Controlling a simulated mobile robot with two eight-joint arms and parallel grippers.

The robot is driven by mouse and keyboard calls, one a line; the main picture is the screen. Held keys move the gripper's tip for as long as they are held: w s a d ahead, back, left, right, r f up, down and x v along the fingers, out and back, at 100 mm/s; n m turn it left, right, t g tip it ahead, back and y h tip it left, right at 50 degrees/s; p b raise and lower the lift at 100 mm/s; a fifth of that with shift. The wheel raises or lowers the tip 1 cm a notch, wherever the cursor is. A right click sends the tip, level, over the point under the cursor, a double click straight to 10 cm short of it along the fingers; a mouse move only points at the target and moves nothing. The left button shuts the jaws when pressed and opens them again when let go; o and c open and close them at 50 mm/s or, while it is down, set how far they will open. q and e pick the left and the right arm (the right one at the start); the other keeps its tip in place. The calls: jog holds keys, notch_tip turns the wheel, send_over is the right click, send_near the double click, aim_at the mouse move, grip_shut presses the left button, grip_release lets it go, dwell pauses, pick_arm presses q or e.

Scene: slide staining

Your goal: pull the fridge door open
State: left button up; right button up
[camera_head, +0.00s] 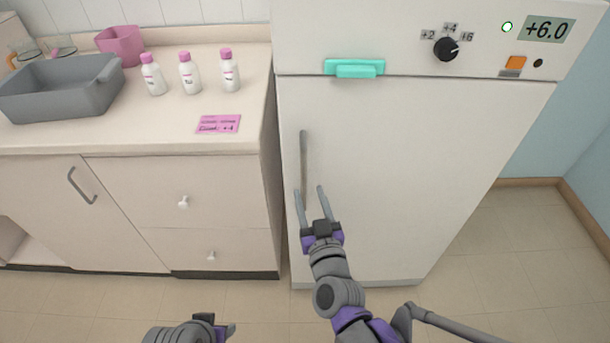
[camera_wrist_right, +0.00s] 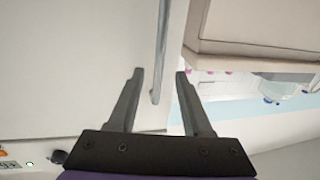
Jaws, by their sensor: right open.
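The white fridge door (camera_head: 400,150) is shut in the head view. Its long grey vertical handle (camera_head: 303,158) is on the door's left side. My right gripper (camera_head: 309,191) is open at the handle's lower part, with one finger on each side of it in the picture. In the right wrist view the handle (camera_wrist_right: 161,45) comes down between the two spread fingertips (camera_wrist_right: 160,73), with gaps visible. I cannot tell how deep it sits between them. My left gripper (camera_head: 222,329) shows only partly at the bottom edge; its jaws cannot be made out.
A counter with drawers (camera_head: 180,205) stands close to the fridge's left. On it are a grey tub (camera_head: 60,95), a pink container (camera_head: 122,45), several pink-capped bottles (camera_head: 189,72) and a pink card (camera_head: 219,124). A teal piece (camera_head: 355,68) sits at the door's top edge. The floor in front is clear.

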aim_at(304, 176)
jog(key=w, duration=0.2)
jog(key=w+a, duration=0.1)
jog(key=w, duration=0.2)
jog(key=w+b, duration=0.1)
jog(key=w, duration=0.1)
jog(key=shift+w+a, duration=0.2)
jog(key=shift+w, duration=0.1)
grip_shut()
dwell(1.0)
